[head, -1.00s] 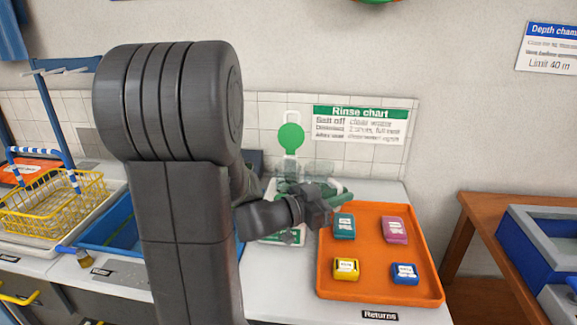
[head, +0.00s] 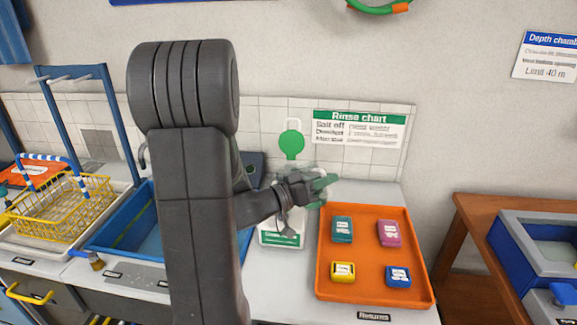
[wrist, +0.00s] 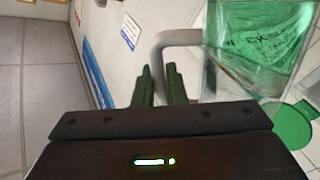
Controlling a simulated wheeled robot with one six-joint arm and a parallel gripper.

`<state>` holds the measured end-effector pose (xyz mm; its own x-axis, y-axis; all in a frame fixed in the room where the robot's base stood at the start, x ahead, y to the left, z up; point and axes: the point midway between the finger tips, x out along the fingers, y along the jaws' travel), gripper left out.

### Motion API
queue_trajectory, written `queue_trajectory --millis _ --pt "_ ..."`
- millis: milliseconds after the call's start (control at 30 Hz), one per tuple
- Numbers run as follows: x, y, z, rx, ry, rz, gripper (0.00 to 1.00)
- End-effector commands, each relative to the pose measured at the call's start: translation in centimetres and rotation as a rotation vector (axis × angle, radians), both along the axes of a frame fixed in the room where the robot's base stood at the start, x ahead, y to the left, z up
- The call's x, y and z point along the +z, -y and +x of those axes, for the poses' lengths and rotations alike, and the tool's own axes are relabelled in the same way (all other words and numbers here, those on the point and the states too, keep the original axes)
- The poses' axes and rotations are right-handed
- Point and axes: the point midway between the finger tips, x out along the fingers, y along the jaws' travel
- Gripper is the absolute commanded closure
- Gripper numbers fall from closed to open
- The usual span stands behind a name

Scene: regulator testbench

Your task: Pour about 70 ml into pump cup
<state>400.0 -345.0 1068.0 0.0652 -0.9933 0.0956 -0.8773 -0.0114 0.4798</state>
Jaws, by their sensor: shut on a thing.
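My gripper (head: 318,187) is above the worktop, left of the orange tray's back corner. In the wrist view its two dark green fingers (wrist: 160,85) are close together on the bent grey handle (wrist: 180,37) of a clear jug (wrist: 225,75). The jug appears off the worktop and tilted. A green patch with dark writing shows on or through its wall; I cannot tell the liquid level. In the head view the jug is only a faint shape around my gripper. A white and green labelled plate (head: 282,238) lies below. I cannot clearly make out the pump cup.
An orange tray (head: 326,270) holds several coloured labelled blocks. A round green tag (head: 291,145) and a rinse chart (head: 359,126) are at the back wall. A blue basin (head: 125,235) and yellow basket (head: 62,207) are at left. My arm blocks the middle.

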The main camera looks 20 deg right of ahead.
Motion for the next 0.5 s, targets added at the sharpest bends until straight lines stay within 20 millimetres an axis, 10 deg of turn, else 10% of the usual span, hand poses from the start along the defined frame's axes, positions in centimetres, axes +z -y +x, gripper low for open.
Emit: queue_trajectory --millis 500 --pt "4.0 -0.7 2.9 0.002 -0.326 -0.078 1.0"
